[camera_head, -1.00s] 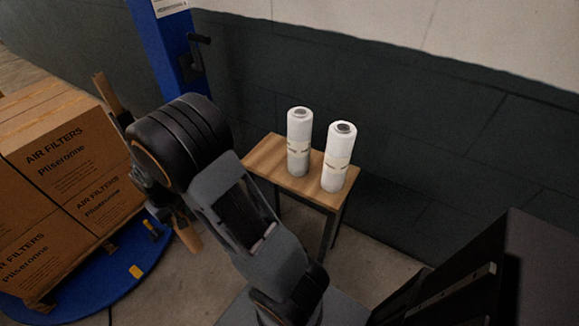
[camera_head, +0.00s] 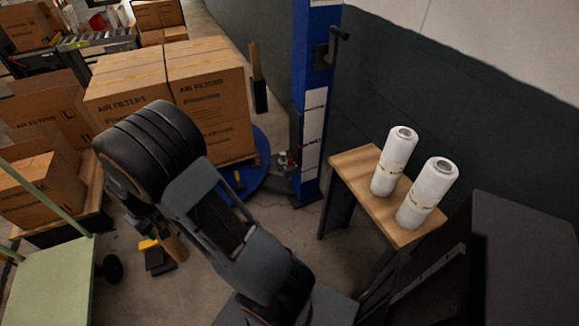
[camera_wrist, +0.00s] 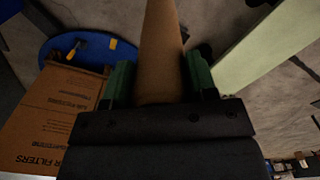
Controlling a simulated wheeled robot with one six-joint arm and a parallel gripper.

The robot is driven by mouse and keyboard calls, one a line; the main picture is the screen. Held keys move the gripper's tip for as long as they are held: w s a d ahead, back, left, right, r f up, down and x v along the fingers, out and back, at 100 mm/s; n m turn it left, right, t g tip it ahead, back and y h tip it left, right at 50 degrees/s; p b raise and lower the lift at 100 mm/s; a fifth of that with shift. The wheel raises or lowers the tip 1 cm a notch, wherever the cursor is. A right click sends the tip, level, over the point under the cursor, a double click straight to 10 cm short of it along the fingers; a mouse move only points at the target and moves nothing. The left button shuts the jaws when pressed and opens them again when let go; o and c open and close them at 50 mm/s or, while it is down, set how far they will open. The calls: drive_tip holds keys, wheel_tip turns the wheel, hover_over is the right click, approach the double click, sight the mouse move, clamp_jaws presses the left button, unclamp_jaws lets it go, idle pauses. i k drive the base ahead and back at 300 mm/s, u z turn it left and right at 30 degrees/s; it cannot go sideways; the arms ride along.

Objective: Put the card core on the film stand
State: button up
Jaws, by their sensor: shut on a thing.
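The card core (camera_wrist: 161,50) is a plain brown cardboard tube. In the wrist view it stands between the green finger pads of my gripper (camera_wrist: 160,85), which is shut on it. In the head view a short brown end of the core (camera_head: 174,246) shows below my arm; the rest of it and my gripper's fingers are mostly hidden behind the arm. The film stand (camera_head: 357,165) is a small wood-topped table with dark legs, to the right and well apart from my gripper. Two white film rolls (camera_head: 394,162) (camera_head: 427,194) stand upright on it, towards its right half.
A blue post (camera_head: 315,90) with a crank stands left of the stand. Stacked filter boxes (camera_head: 210,95) rest by a blue round base (camera_head: 257,170). Open cartons (camera_head: 40,190) and a pale green panel (camera_head: 50,285) are at the left. A dark cabinet (camera_head: 520,260) is at the right.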

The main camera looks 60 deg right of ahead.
sight(357, 161)
drive_tip(key=i, duration=0.75)
drive_tip(key=z, duration=2.15)
